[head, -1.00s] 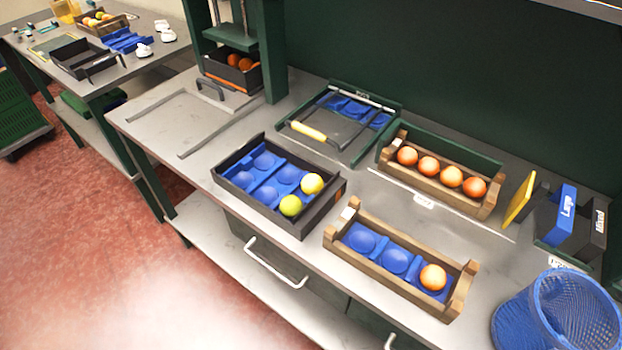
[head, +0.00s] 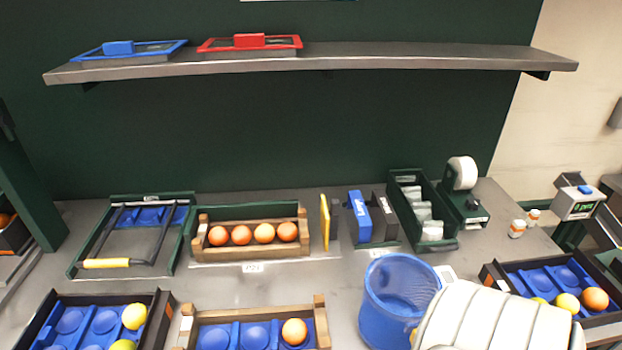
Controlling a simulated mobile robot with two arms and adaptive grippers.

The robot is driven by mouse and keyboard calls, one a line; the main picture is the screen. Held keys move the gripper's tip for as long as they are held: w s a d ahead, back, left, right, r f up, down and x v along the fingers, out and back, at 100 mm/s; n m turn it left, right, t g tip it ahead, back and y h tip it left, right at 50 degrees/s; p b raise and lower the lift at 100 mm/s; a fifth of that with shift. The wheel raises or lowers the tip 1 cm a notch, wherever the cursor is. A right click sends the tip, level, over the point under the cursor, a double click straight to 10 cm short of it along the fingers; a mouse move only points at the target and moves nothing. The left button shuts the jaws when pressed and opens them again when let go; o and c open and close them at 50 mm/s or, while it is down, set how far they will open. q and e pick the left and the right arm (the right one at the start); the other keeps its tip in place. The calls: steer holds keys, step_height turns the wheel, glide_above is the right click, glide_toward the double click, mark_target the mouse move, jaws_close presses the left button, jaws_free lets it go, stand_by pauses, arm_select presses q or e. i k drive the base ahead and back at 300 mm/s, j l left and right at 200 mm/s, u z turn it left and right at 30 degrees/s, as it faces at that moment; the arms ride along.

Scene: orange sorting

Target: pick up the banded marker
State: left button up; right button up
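I cannot make out a banded marker for certain. Two small white pots with orange bands, a nearer one (head: 517,228) and a farther one (head: 533,216), stand upright on the bench at the right in the head view. They are too small to tell whether either is the marker. Neither of my grippers is in view.
A blue mesh bin (head: 396,300) stands at the front centre. Behind are a wooden crate of oranges (head: 251,245), a yellow plate (head: 325,222), a green box (head: 424,212) and a tape dispenser (head: 463,200). A shelf (head: 350,60) runs above. Bare bench lies left of the bin.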

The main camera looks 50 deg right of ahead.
mark_target(534, 215)
steer(key=z, duration=2.8)
steer(key=l+z, duration=0.1)
steer(key=l, duration=0.2)
